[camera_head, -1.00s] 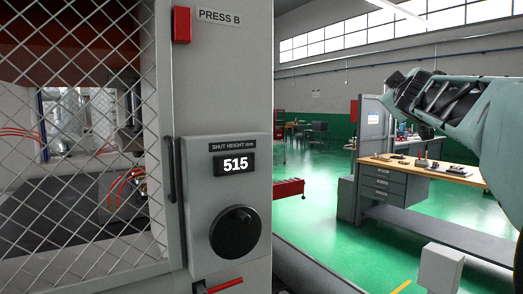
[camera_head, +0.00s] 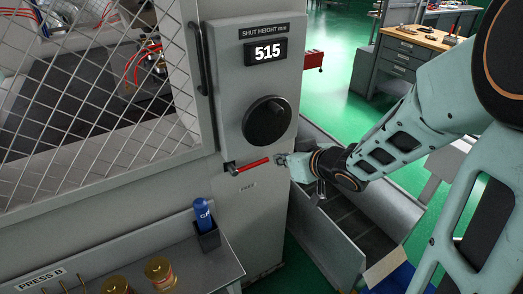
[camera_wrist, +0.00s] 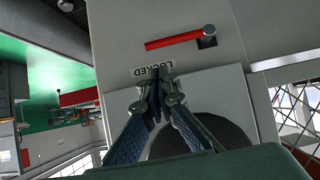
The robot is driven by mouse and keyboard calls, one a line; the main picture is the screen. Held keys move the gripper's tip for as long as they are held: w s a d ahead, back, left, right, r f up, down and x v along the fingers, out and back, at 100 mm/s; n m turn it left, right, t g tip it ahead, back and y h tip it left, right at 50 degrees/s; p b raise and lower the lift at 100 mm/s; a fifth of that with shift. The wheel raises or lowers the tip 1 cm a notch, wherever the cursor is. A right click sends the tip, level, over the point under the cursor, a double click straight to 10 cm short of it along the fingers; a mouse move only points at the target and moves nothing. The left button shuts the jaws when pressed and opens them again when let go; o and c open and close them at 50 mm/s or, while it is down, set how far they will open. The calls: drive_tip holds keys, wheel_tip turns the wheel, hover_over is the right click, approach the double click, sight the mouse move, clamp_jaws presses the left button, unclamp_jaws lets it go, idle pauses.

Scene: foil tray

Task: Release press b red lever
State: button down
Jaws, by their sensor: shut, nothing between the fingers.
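The red lever (camera_head: 252,165) sticks out of the press front below the shut height panel. It runs from a dark slot on the left, slightly upward to the right. In the wrist view the lever (camera_wrist: 175,39) appears across the top, its slot end at the right. My gripper (camera_head: 282,160) is beside the lever's right, free end; whether they touch I cannot tell. In the wrist view my gripper's fingertips (camera_wrist: 160,74) are together and empty, over an upside-down LOCKED label (camera_wrist: 153,70). The lever is not between the fingers.
A black round knob (camera_head: 266,121) and a 515 display (camera_head: 265,52) sit above the lever. A mesh guard (camera_head: 95,110) with a black handle (camera_head: 205,60) is at left. A blue bottle (camera_head: 202,212) stands in a holder below. A grey metal bin (camera_head: 365,225) is lower right.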

sight(264, 160)
drive_tip(key=shift+s+a+f, duration=0.15)
drive_tip(key=shift+s+a, duration=0.05)
drive_tip(key=shift+s, duration=0.1)
drive_tip(key=b+x, duration=0.3)
drive_tip(key=x, duration=0.7)
drive_tip(key=shift+a, duration=0.15)
idle(0.4)
drive_tip(key=shift+f+y, duration=0.2)
drive_tip(key=shift+y, duration=0.1)
